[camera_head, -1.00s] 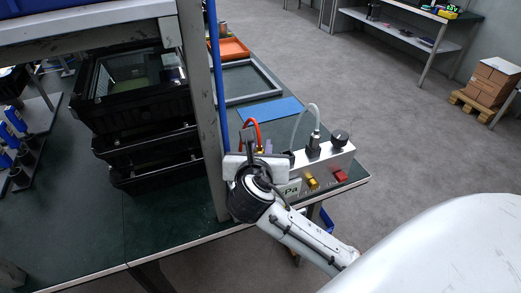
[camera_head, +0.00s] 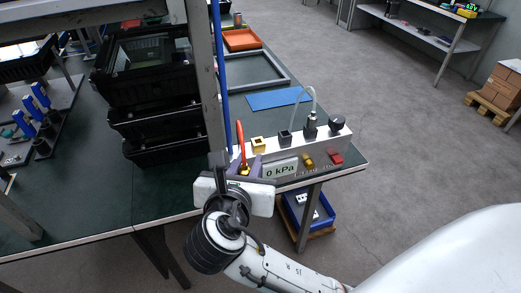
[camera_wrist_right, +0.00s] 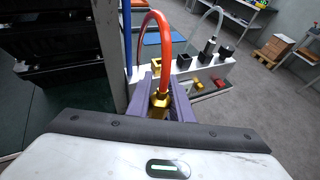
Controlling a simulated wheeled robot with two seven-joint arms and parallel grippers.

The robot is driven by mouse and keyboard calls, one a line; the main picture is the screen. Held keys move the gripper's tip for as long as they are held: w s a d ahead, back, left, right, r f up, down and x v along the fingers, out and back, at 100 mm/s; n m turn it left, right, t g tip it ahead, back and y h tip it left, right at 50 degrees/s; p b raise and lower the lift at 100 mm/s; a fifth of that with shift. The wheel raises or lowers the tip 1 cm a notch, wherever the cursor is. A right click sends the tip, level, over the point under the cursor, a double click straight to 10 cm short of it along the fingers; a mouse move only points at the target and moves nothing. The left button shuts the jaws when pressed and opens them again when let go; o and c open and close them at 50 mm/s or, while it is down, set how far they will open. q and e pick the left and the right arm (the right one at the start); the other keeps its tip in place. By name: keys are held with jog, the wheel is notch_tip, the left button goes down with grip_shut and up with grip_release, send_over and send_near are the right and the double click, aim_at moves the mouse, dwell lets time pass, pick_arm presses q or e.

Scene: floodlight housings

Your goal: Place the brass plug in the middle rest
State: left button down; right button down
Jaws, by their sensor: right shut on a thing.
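My right gripper (camera_head: 245,168) is shut on the brass plug (camera_head: 244,171), which has a red hose (camera_head: 240,142) rising from it. In the right wrist view the plug (camera_wrist_right: 159,99) sits between the purple fingers, with the hose arching above it. The gripper is at the front left of the grey panel box (camera_head: 322,143), and the plug appears clear of the rests. On the box top are a brass-coloured square rest (camera_head: 258,143), a dark square rest (camera_head: 284,138) and a dark plug with a clear hose (camera_head: 310,124). My left gripper is not in view.
A black knob (camera_head: 336,122) stands at the box's right end. Its front has a 0 kPa display (camera_head: 282,169), a yellow button (camera_head: 308,160) and a red one (camera_head: 335,158). A grey post (camera_head: 205,90) stands close left. Black crates (camera_head: 155,120) are farther left.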

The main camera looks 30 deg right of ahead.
jog(key=w+d+r, duration=0.3)
jog(key=w+d, duration=0.3)
jog(key=d, duration=0.3)
jog(key=w+d+r, duration=0.3)
jog(key=w+d, duration=0.2)
jog(key=d, duration=0.4)
notch_tip(320, 180, down, 9)
jog(key=shift+w, duration=0.15)
jog(key=shift+a+f, duration=0.1)
jog(key=shift+f, duration=0.1)
jog(key=c, duration=1.6)
grip_release()
jog(key=v, duration=1.2)
jog(key=shift+r, duration=0.3)
